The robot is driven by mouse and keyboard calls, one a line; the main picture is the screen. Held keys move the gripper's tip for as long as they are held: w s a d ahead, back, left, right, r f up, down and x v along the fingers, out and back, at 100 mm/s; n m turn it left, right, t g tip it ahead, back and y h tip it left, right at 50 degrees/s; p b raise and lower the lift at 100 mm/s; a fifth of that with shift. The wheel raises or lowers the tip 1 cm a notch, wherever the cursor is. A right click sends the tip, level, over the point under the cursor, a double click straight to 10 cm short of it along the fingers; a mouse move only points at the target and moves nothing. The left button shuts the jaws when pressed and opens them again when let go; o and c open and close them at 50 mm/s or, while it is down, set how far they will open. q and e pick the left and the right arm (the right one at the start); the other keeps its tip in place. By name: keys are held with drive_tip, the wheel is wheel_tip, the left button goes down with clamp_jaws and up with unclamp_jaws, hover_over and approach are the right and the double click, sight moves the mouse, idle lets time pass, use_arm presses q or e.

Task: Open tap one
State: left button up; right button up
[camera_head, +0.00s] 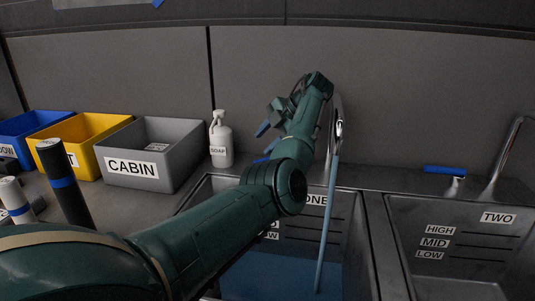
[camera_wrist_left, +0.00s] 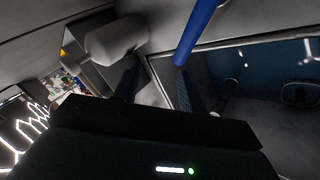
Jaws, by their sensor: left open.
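Tap one's chrome spout (camera_head: 338,122) stands behind basin one (camera_head: 367,235), partly hidden by my left arm. A pale blue stream (camera_head: 328,215) runs from it into the basin, where blue water (camera_head: 270,275) covers the bottom. My left gripper (camera_head: 265,140) is beside the tap, largely hidden by my wrist. In the left wrist view, its two dark fingers (camera_wrist_left: 158,85) are apart with nothing clearly between them. A bright blue lever (camera_wrist_left: 200,28) is by the right-hand finger; I cannot tell whether they touch. My right gripper is out of view.
A white soap bottle (camera_head: 221,142) stands left of the tap. Grey CABIN (camera_head: 188,170), yellow (camera_head: 95,123) and blue (camera_head: 40,122) bins line the back left. Basin two (camera_head: 470,270) and its blue-levered tap (camera_head: 445,170) are at right. Dark (camera_head: 65,185) and white rolls stand front left.

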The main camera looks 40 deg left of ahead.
use_arm(q)
wheel_tip(320, 180, up, 4)
drive_tip(key=shift+r, duration=0.25)
drive_tip(key=shift+c, duration=0.5)
